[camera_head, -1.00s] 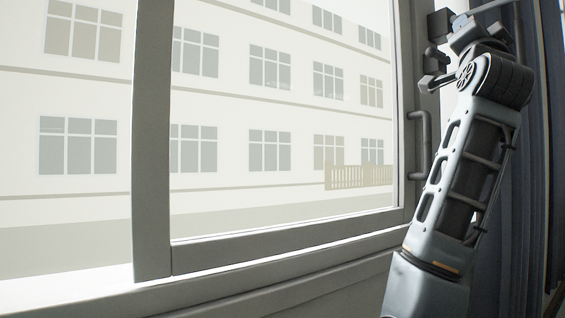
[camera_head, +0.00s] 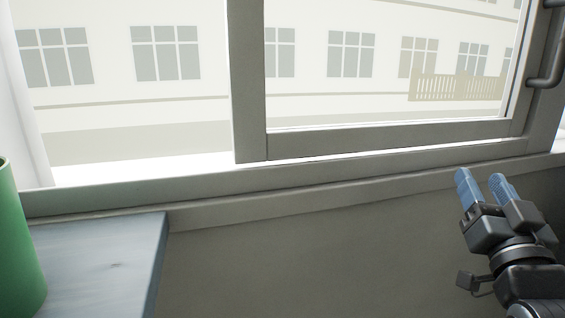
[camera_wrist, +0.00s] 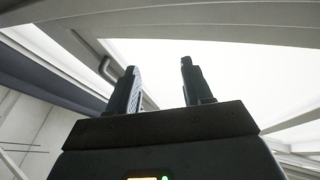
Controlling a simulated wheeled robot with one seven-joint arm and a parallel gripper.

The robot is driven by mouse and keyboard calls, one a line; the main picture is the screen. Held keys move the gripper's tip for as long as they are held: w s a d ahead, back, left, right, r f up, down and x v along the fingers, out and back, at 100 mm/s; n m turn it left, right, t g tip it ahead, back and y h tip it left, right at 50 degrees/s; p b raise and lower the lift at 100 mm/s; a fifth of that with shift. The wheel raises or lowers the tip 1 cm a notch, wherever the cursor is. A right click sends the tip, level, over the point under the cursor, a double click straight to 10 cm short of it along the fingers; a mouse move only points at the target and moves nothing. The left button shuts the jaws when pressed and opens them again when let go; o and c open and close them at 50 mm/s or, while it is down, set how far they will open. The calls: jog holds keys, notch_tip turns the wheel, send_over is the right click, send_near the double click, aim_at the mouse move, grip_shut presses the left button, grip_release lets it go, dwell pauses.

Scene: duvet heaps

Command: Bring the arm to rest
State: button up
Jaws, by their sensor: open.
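My gripper (camera_head: 482,184) is at the lower right of the head view, in front of the wall below the window. Its two blue-tipped fingers point up and are apart, with nothing between them. In the wrist view my gripper (camera_wrist: 160,85) also shows two dark fingers standing apart and empty, against the bright window area. The rest of my arm is mostly out of the head view.
A window frame (camera_head: 248,90) with a sill (camera_head: 200,180) runs across the back. A window handle (camera_head: 546,70) is at the upper right. A grey-blue tabletop (camera_head: 100,265) with a green cylindrical object (camera_head: 15,245) is at the lower left.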

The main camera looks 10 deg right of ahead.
jog(key=s+a+f+n+g+y, duration=0.1)
jog(key=s+a+f+n+y, duration=0.15)
jog(key=s+a+f, duration=0.45)
jog(key=s+a+f+n+g+y, duration=0.2)
jog(key=s+a+f+y, duration=0.15)
jog(key=s+f, duration=0.65)
jog(key=s+a+f+g+y, duration=0.1)
jog(key=s+a+f, duration=0.1)
jog(key=s, duration=0.7)
jog(key=s+a+f+n+g+y+p, duration=0.1)
jog(key=s+a+f+g, duration=0.1)
jog(key=s+a, duration=0.3)
jog(key=s, duration=0.4)
jog(key=shift+s, duration=0.4)
jog(key=shift+c, duration=0.5)
